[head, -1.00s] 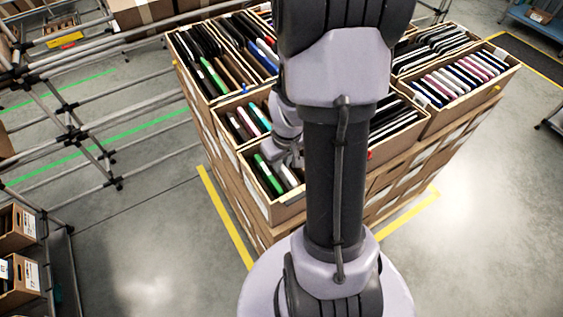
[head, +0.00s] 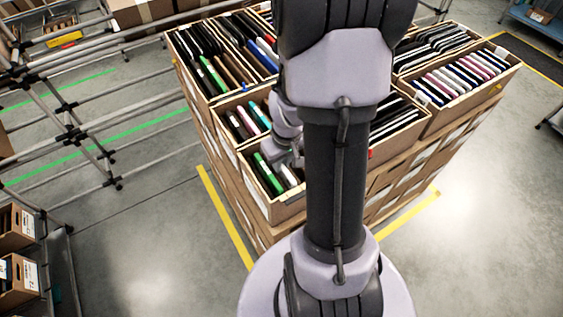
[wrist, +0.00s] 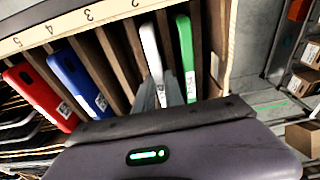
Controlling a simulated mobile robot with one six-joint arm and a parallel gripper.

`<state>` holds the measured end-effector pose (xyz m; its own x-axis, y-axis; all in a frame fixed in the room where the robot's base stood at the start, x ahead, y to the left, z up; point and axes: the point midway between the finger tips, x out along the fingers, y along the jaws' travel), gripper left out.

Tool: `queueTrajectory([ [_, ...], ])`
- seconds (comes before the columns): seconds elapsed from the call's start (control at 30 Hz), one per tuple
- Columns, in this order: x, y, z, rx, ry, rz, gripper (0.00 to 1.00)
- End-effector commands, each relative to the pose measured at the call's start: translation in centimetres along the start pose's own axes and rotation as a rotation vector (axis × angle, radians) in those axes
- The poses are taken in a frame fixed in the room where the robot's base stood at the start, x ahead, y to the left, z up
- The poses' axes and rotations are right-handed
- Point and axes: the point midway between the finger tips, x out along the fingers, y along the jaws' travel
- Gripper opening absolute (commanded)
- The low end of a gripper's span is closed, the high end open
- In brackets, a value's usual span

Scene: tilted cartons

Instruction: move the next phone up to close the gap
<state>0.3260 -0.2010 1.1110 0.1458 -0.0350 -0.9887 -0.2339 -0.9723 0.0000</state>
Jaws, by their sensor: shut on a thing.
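In the wrist view a white phone (wrist: 150,50) stands between my gripper's (wrist: 165,94) two grey fingers, which are shut on it near its labelled end. To its right a green phone (wrist: 185,55) stands beyond a brown divider. To its left is empty slot space, then a blue phone (wrist: 78,82) and a red phone (wrist: 40,95). In the head view the green phone (head: 267,174) and the white phone (head: 289,175) show in the near carton (head: 290,208). My arm hides the rest of that carton. How deep the white phone sits cannot be told.
The carton's edge strip (wrist: 70,22) carries slot numbers. Other filled cartons adjoin it, including one with pink and white phones (head: 465,75) at the right. Brown dividers (wrist: 90,75) stand close on the gripper's left. Pipe racking (head: 75,130) stands left; the floor between is open.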

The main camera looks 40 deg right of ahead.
Motion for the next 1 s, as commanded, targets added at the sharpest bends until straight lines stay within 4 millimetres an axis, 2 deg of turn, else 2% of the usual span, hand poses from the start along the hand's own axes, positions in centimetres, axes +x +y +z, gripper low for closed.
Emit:
queueTrajectory([
  [0.3, 0.0, 0.0, 0.0, 0.0, 0.0, 0.0, 0.0],
  [0.33, 0.0, 0.0, 0.0, 0.0, 0.0, 0.0, 0.19],
  [0.43, 0.0, 0.0, 0.0, 0.0, 0.0, 0.0, 0.39],
  [0.77, -0.2, 0.0, 0.0, 0.0, 0.0, 0.0, 0.39],
  [0.87, -1.5, 0.0, -0.1, 0.0, 0.002, 0.0, 0.39],
  [1.0, -4.8, 0.0, -0.2, 0.0, 0.005, 0.002, 0.39],
])
